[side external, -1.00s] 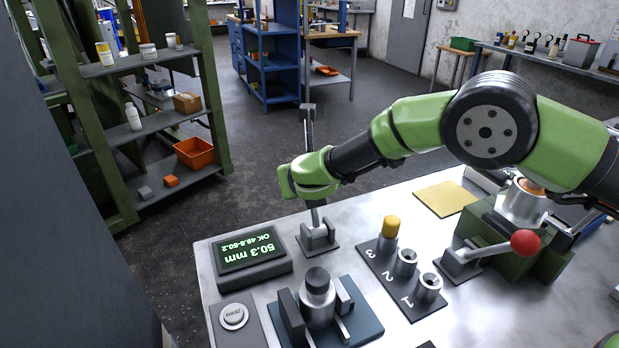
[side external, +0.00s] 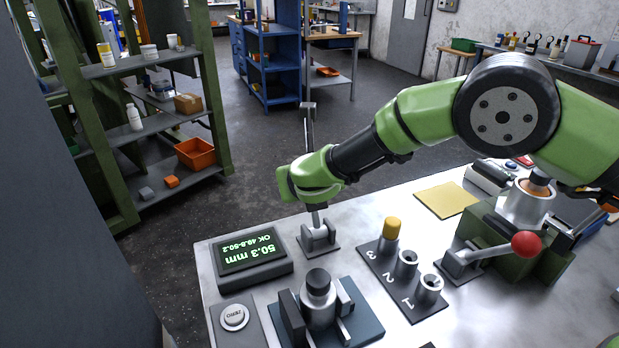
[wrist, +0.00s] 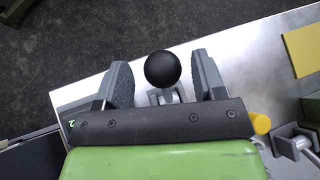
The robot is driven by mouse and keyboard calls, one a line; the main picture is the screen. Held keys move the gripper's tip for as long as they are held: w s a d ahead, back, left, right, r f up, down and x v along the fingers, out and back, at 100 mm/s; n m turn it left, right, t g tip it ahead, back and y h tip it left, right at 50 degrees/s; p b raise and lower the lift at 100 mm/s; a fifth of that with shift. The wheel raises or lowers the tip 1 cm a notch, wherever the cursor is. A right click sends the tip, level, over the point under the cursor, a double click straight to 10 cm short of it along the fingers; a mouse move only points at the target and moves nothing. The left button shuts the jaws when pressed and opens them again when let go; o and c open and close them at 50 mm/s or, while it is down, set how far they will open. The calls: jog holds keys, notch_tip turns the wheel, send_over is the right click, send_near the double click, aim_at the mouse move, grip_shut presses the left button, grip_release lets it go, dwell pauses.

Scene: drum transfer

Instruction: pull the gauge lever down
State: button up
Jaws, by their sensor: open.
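In the wrist view the lever's black ball knob (wrist: 162,70) lies between the two spread grey fingers of my gripper (wrist: 164,78). Gaps show on both sides of the knob. The gauge display (side external: 248,255) reads 50.3 mm and OK 49.8-50.2. A steel drum (side external: 318,290) stands in the gauge fixture (side external: 365,325) in front of the lever.
A numbered rack (side external: 385,270) holds a yellow-topped plug (side external: 391,228) at 3. Right of it is a lever with a red knob (side external: 526,244) on a green block. A zero button (side external: 234,317) is at front left. A yellow mat (side external: 445,200) lies behind.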

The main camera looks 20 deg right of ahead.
jog(key=v, duration=0.8)
jog(key=s+d+r+m+g, duration=0.2)
jog(key=s+d+r+m, duration=0.35)
jog(key=d+m, duration=0.35)
jog(key=s+d+r+m+g, duration=0.35)
jog(key=d+r+m, duration=0.35)
jog(key=m, duration=0.3)
jog(key=s+r+m+t+y, duration=0.1)
jog(key=s+m+y, duration=0.1)
jog(key=s+m, duration=0.6)
jog(key=s+d+r+m+t+y, duration=0.1)
jog(key=s+r+m+y, duration=0.1)
jog(key=s+m, duration=0.7)
jog(key=m+y, duration=0.1)
jog(key=m, duration=0.1)
jog(key=shift+d+r+m+y, duration=0.2)
jog(key=shift+d+m+y, duration=0.1)
jog(key=shift+s+t, duration=0.1)
jog(key=shift+t, duration=0.15)
